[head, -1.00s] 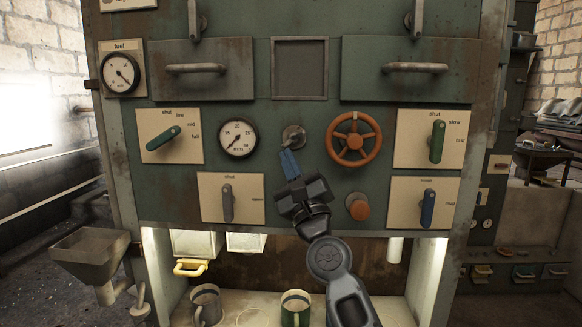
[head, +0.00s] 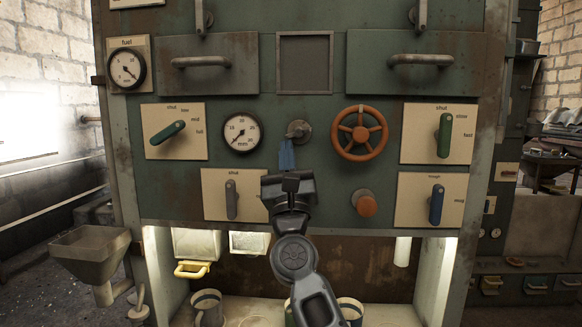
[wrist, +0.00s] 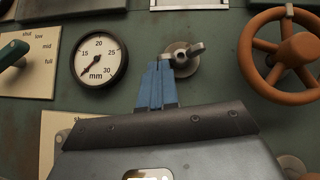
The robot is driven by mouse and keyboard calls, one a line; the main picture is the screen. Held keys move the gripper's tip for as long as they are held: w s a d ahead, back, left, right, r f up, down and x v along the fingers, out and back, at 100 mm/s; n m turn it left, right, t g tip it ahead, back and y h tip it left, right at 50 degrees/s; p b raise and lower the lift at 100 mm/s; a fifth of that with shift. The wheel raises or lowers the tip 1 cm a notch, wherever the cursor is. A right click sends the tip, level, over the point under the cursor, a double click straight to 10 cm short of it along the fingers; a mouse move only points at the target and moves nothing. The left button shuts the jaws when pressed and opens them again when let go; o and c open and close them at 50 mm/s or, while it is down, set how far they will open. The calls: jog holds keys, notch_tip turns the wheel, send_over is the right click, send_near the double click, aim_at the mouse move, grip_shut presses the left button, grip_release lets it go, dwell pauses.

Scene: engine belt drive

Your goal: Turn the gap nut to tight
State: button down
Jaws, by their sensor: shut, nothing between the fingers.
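The gap nut is a small grey metal nut with a short handle (head: 299,129), on the green panel between the mm gauge and the orange handwheel. My gripper (head: 286,149) has blue fingers closed together, with nothing held. In the wrist view the fingertips (wrist: 160,68) are just below and left of the nut, overlapping its lower left edge in the picture. I cannot tell whether they touch it. The mm gauge (head: 241,132) has its needle pointing to the lower left.
The orange handwheel (head: 360,132) is right of the nut, with an orange knob (head: 366,205) below it. A grey lever on a cream plate (head: 216,194) is at the lower left. A green lever (head: 445,135) and a blue lever (head: 437,204) are farther right.

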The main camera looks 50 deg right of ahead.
jog(key=shift+w+a+r+m+g+h+b, duration=0.1)
jog(key=shift+m+g+h+b, duration=0.2)
jog(key=shift+m, duration=0.2)
jog(key=shift+w+a+m+g+h+b, duration=0.15)
jog(key=shift+m+g+h, duration=0.15)
jog(key=shift+m+h, duration=0.15)
jog(key=shift+r, duration=0.15)
jog(key=b+v, duration=0.2)
jog(key=v, duration=0.5)
jog(key=shift+s+a+f, duration=0.2)
jog(key=shift+f, duration=0.05)
jog(key=c, duration=1.9)
grip_release()
